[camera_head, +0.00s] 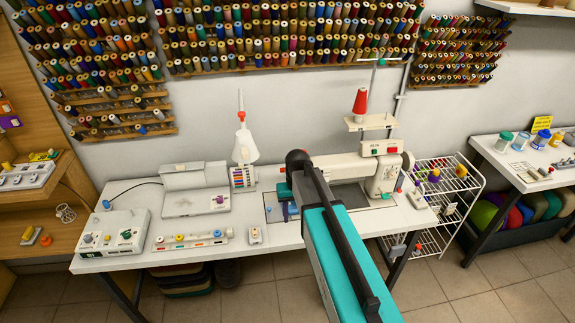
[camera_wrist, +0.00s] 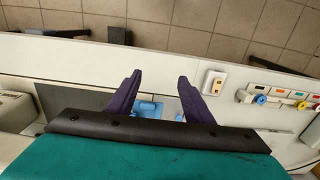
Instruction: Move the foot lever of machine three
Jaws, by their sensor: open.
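A white sewing machine (camera_head: 345,167) stands on the white worktable (camera_head: 140,200), its front partly hidden behind my teal arm. No number shows on it, and I cannot make out its foot lever. My gripper (camera_wrist: 158,88) is open and empty in the wrist view, its two purple fingers apart over the machine's work area. A light-blue part (camera_wrist: 149,109) lies between and below the fingers. In the head view, blue parts (camera_head: 290,209) show at the machine's left end, and my gripper's fingers cannot be made out.
A control box (camera_head: 113,233), a rail with coloured knobs (camera_head: 189,239) and a small switch (camera_head: 255,235) lie on the table. The switch also shows in the wrist view (camera_wrist: 213,82). A red thread cone (camera_head: 360,102) stands above the machine. A wire rack (camera_head: 440,195) stands right. Tiled floor lies in front.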

